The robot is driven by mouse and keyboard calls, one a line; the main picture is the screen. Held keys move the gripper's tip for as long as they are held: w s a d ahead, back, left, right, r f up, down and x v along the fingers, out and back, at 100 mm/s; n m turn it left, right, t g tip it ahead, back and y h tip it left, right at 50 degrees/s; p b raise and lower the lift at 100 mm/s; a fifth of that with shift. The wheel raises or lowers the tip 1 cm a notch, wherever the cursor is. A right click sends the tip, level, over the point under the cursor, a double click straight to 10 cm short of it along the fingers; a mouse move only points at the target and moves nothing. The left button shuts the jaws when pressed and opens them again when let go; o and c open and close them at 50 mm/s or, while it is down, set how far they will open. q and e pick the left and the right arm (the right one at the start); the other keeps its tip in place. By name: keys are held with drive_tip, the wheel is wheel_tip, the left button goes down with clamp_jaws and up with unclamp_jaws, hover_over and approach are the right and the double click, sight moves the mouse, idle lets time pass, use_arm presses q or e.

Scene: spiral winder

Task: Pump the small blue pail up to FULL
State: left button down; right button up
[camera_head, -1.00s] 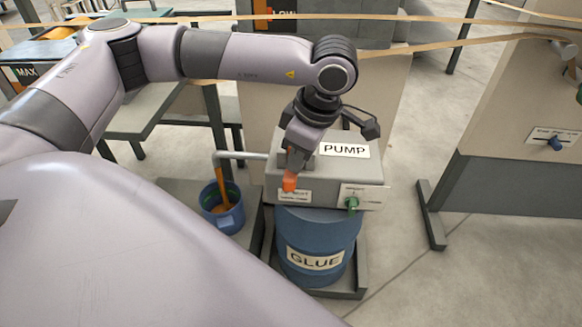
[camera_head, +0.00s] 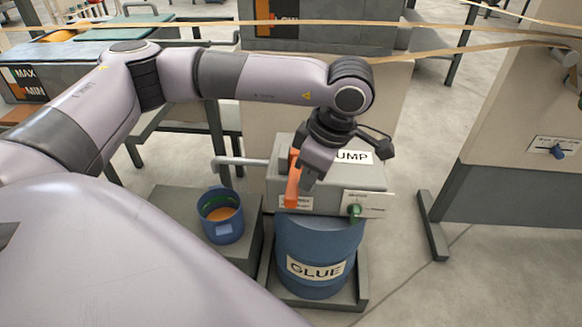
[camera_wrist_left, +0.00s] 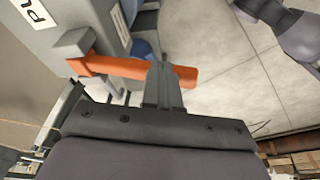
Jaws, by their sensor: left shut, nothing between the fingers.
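The small blue pail (camera_head: 222,229) stands below the pump's grey spout (camera_head: 240,162). Orange glue (camera_head: 221,214) lies inside it, below a green band on the inner wall. No stream falls from the spout. The grey pump box (camera_head: 365,177) sits above the blue glue drum (camera_head: 317,246). Its orange lever (camera_head: 292,186) is on the front left. My left gripper (camera_head: 305,183) is shut and empty, beside the lever. In the left wrist view, its closed fingers (camera_wrist_left: 163,84) overlap the orange lever (camera_wrist_left: 112,67); I cannot tell whether they touch. My right gripper is not in view.
A green knob (camera_head: 354,211) is on the pump's front right. A tan-and-grey machine with a blue knob (camera_head: 558,152) stands at the right. Tan strips (camera_head: 440,46) run across the back. Floor is clear right of the drum.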

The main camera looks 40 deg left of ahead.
use_arm(q)
drive_tip(key=shift+w+d+f, duration=0.1)
drive_tip(key=shift+d+f, duration=0.15)
drive_tip(key=shift+d, duration=0.1)
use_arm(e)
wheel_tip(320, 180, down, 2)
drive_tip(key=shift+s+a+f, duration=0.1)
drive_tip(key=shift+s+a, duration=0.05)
use_arm(q)
drive_tip(key=p+v, duration=0.1)
drive_tip(key=v, duration=0.7)
drive_tip(key=shift+p, duration=0.4)
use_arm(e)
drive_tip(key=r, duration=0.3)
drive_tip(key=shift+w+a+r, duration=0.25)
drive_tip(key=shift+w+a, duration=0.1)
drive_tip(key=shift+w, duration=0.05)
use_arm(q)
drive_tip(key=shift+a, duration=0.1)
